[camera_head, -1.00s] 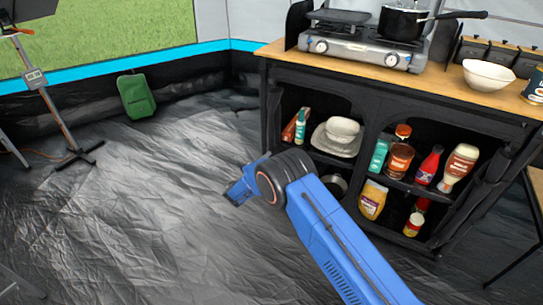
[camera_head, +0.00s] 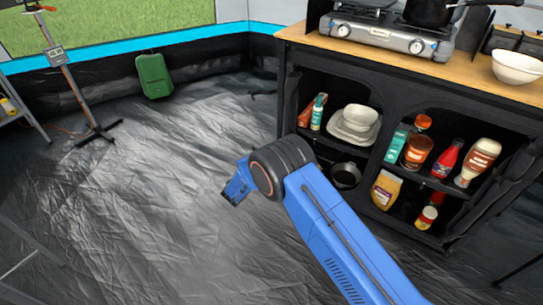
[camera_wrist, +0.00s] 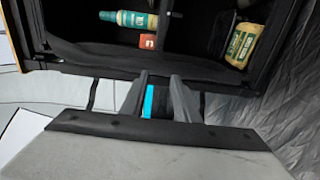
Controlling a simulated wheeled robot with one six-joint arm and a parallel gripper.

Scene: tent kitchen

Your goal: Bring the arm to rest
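My blue arm (camera_head: 335,235) reaches up from the lower right in the head view. It bends at a dark round joint (camera_head: 282,165), and a short blue link (camera_head: 238,187) points down and left over the floor. The fingers cannot be made out in the head view. In the wrist view my gripper (camera_wrist: 159,88) shows two grey fingers standing apart with nothing held between them. A cyan strip shows in the gap behind them. The fingers point toward the cabinet's open shelves and appear clear of the items there.
A black cabinet (camera_head: 385,66) with a wooden top stands at the right, its shelves holding bottles, jars and dishes. A stove (camera_head: 385,33) and a white bowl (camera_head: 516,68) are on top. A green case (camera_head: 154,76) and a tripod stand (camera_head: 75,90) are at the back left. The middle floor is clear.

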